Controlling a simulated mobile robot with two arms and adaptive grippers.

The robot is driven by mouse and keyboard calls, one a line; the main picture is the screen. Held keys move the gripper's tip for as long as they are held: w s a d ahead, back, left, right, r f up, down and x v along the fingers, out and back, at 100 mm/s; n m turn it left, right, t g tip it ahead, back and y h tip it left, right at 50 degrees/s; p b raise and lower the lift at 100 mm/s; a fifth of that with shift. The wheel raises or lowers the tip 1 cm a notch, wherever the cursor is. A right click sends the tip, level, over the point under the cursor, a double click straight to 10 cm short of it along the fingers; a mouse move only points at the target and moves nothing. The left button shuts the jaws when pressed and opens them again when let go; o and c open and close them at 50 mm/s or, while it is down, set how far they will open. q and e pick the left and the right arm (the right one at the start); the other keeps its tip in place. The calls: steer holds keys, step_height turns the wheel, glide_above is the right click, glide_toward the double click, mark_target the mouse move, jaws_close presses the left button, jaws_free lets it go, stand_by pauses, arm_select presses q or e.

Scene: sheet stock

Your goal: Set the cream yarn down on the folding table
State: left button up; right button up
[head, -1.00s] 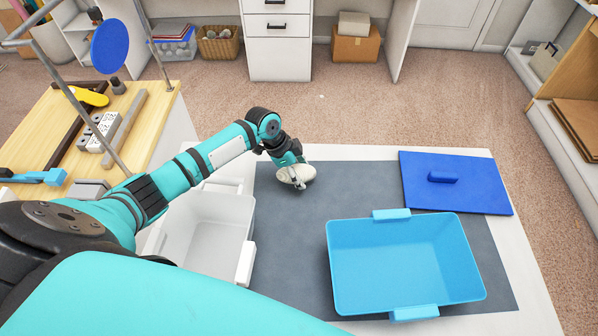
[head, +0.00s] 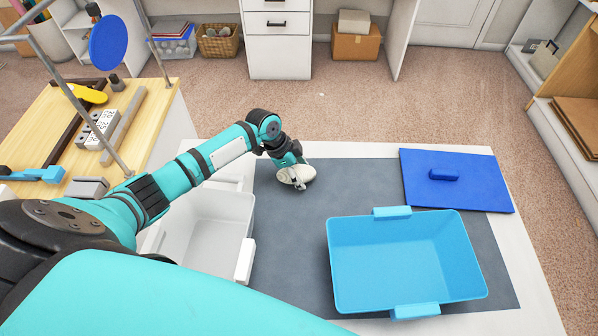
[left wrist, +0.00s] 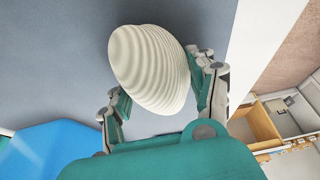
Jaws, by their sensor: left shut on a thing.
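The cream yarn (head: 305,171) is a pale, ridged oval ball, and it fills the middle of the left wrist view (left wrist: 150,68). My left gripper (head: 293,182) is shut on it, with a finger on each side of the ball in the left wrist view (left wrist: 160,90). The yarn is over the grey mat near the far left part of the folding table (head: 350,151). I cannot tell whether its underside touches the mat. My right gripper is not in view.
A white bin (head: 246,262) stands on the table's left. An open blue bin (head: 405,216) stands at the front right. A dark blue lid (head: 470,190) with a handle lies at the back right. The grey mat (head: 290,270) is bare between the bins.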

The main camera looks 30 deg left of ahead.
arm_select(q)
steer(key=o, duration=1.5)
steer(key=shift+o, duration=0.2)
steer(key=shift+r, duration=0.1)
steer(key=shift+p+v, duration=4.1)
steer(key=shift+v, duration=0.35)
